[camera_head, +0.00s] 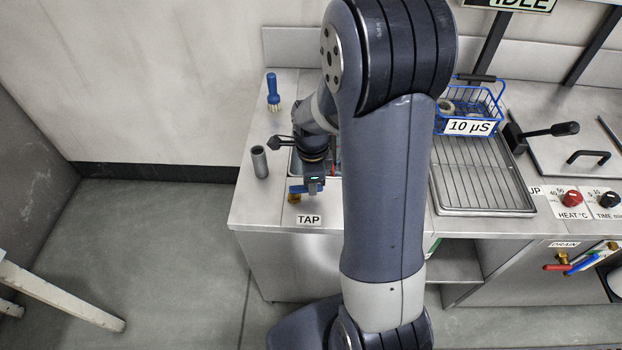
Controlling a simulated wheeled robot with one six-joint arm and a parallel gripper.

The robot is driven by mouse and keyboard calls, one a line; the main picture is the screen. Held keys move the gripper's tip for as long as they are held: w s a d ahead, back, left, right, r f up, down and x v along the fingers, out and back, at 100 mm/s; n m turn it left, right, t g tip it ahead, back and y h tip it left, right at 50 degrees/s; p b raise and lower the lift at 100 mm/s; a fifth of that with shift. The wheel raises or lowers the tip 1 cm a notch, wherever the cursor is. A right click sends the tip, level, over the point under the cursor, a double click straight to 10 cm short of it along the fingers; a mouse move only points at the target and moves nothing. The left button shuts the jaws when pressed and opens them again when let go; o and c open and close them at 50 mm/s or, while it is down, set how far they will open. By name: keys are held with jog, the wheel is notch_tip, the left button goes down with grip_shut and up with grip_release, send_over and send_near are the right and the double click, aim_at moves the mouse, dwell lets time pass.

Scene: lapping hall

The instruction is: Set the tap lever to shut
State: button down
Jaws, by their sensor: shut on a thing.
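The tap (294,198) is a small brass fitting at the front edge of the steel counter, just behind the TAP label (309,219). Its blue lever (295,188) shows to the left of my gripper (309,188) and runs sideways into it. My gripper points down at the lever and is shut on it. The fingertips are small and partly dark, and the right end of the lever is hidden by them. My arm covers the middle of the view and the right side of the sink behind the gripper.
A grey cylinder (259,162) and a blue-handled brush (273,92) stand left of my gripper. Right of my arm are a blue wire basket (470,127) labelled 10 µS, a ribbed drain tray (483,178), and drain valves (572,264).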

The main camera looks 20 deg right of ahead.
jog(key=shift+s+a+m, duration=0.1)
jog(key=shift+s+m, duration=0.2)
jog(key=shift+m, duration=0.6)
jog(key=c, duration=1.3)
grip_release()
notch_tip(320, 180, up, 11)
jog(key=shift+f, duration=0.1)
